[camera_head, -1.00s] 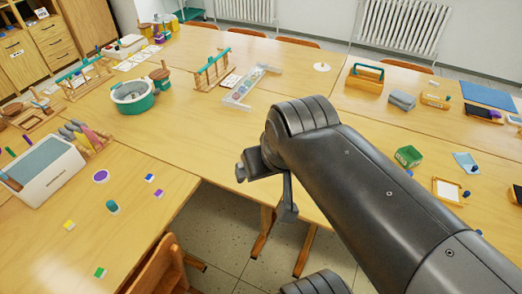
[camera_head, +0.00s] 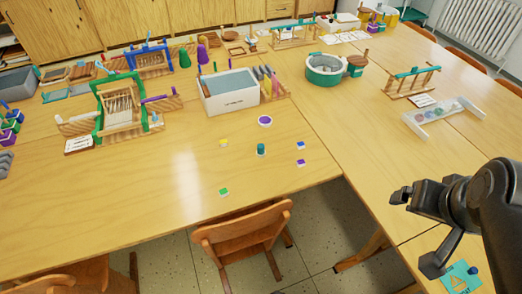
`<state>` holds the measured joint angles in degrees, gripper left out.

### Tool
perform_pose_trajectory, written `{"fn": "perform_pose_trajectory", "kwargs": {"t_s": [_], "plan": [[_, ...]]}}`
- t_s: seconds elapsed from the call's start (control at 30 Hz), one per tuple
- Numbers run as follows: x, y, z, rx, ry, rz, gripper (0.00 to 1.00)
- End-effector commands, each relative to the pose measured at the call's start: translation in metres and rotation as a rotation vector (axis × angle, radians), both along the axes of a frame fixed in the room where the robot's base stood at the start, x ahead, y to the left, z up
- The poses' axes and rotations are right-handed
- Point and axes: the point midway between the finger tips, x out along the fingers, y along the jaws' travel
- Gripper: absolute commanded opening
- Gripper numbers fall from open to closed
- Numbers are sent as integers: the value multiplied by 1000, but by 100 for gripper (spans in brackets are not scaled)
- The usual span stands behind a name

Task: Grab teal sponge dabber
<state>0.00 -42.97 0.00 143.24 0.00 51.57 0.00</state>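The teal sponge dabber (camera_head: 261,149) is a small upright cylinder with a teal body. The dabber is fully in sight.
Small blocks lie around the dabber: yellow (camera_head: 223,143), green (camera_head: 224,192), blue (camera_head: 300,146) and purple (camera_head: 300,162). A purple disc (camera_head: 264,121) and a white bin (camera_head: 229,92) are behind. A wooden chair (camera_head: 243,236) stands in front.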

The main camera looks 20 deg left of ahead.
Motion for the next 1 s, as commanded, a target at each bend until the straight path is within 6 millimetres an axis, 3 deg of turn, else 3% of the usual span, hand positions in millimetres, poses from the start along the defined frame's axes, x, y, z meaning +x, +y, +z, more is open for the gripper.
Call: {"fn": "perform_pose_trajectory", "kwargs": {"t_s": [0.37,0.83,1.0], "plan": [[0,0,0,0,0,0,92],[0,0,0,0,0,0,53],[0,0,0,0,0,0,52]]}}
